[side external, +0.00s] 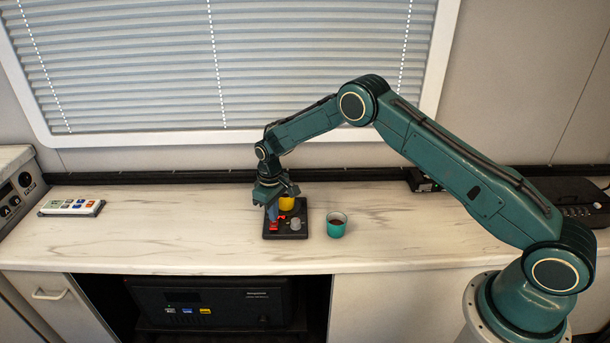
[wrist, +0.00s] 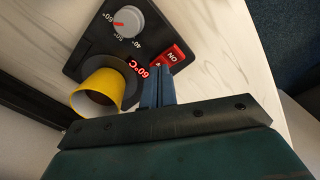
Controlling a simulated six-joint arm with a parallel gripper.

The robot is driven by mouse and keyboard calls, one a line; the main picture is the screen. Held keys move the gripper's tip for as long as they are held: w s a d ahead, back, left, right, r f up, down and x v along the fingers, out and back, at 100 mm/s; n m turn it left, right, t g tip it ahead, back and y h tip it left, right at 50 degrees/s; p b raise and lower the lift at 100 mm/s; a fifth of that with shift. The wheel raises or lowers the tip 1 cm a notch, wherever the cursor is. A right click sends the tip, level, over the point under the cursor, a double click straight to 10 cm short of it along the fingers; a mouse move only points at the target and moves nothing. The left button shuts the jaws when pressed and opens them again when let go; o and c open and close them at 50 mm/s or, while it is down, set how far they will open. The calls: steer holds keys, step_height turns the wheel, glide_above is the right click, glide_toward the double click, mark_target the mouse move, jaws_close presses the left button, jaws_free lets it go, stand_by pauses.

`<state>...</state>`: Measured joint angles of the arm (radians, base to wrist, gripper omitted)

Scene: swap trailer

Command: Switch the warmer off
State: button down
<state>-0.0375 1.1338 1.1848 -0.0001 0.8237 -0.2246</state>
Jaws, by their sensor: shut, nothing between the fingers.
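The warmer is a black plate (side external: 302,233) on the counter, and it also shows in the wrist view (wrist: 92,45). Its red rocker switch (wrist: 168,58), marked ON, sits at the plate's edge beside a red display (wrist: 138,80) reading 60°C. A grey dial (wrist: 128,21) has its red mark near 60°. A yellow cup (wrist: 92,92) stands on the round heating spot. My gripper (wrist: 157,72) is shut and empty, its blue fingertips right by the switch; I cannot tell whether they touch it. The side view shows my gripper (side external: 271,212) over the plate's left part.
A teal cup (side external: 337,225) with dark contents stands just right of the warmer. A white remote-like panel (side external: 72,208) lies far left. A black case (side external: 580,203) is at the far right. The counter (side external: 170,230) between panel and warmer is clear.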

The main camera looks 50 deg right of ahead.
step_height(320, 180, up, 6)
stand_by(1.0)
steer(key=shift+r, duration=0.15)
steer(key=s+r+t, duration=0.1)
steer(key=s+r, duration=0.4)
steer(key=r, duration=0.4)
steer(key=s+d+r+m+t, duration=0.1)
steer(key=s+r, duration=0.5)
steer(key=r, duration=0.2)
steer(key=s+r+t, duration=0.1)
steer(key=s+r, duration=0.4)
steer(key=r, duration=0.4)
steer(key=s+d+r+m+t, duration=0.1)
steer(key=s+r+m+t, duration=0.1)
steer(key=s, duration=2.3)
steer(key=shift+s+r+t, duration=0.2)
steer(key=shift+s+t, duration=0.1)
steer(key=shift+d, duration=0.1)
